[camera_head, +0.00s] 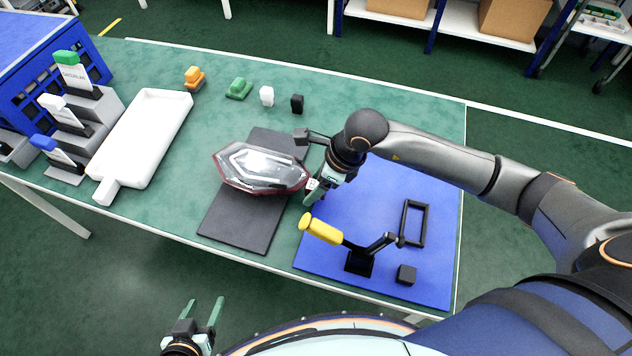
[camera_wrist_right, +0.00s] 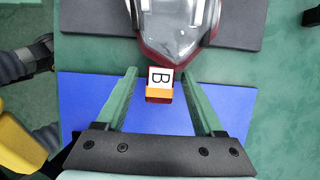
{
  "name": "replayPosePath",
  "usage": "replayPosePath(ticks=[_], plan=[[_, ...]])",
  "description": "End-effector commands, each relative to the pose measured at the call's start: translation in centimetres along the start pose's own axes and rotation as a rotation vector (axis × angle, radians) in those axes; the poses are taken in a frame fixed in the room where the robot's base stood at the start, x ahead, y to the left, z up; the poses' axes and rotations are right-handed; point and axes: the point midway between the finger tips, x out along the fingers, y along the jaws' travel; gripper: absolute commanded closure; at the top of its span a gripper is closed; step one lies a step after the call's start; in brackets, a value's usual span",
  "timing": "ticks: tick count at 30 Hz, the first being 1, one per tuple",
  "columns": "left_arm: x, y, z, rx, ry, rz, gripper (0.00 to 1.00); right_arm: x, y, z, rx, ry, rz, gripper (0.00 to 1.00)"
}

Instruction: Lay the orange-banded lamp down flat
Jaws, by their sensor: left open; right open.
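The lamp (camera_head: 262,168) has a clear lens and a dark red rim. It is over the dark grey mat (camera_head: 235,222); I cannot tell whether it lies fully flat. Its narrow end points at my right gripper (camera_head: 314,191). In the right wrist view the lamp (camera_wrist_right: 177,28) ends in a tab with a white "B" label and an orange band (camera_wrist_right: 159,92). The tab is between the open right fingers (camera_wrist_right: 170,84), with gaps on both sides. My left gripper (camera_head: 205,308) is open and empty, off the table's front edge.
A blue mat (camera_head: 430,285) right of the grey mat carries a yellow-handled clamp (camera_head: 322,229), a black frame (camera_head: 413,222) and a small black block (camera_head: 406,274). A white tray (camera_head: 145,130) is at left. Small orange, green, white and black parts stand behind.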

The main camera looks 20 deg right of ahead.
Motion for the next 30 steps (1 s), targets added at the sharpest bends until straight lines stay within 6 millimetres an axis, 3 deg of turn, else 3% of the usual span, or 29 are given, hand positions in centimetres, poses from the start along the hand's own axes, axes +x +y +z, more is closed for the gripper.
replayPosePath(ticks=[7,21,30], plan=[[-0.1,0.0,-0.1,0.0,0.002,0.0,0.36,-1.0,-0.1,0.1,-0.001,-0.001,-0.002,0.3],[-0.3,-0.1,-0.4,0.0,0.006,-0.003,0.36,-10.1,-0.1,0.0,-0.001,-0.001,-0.004,0.3],[-0.4,-0.3,0.1,-0.001,-0.004,-0.008,0.36,-12.1,0.0,0.0,0.0,0.0,-0.001,0.3]])
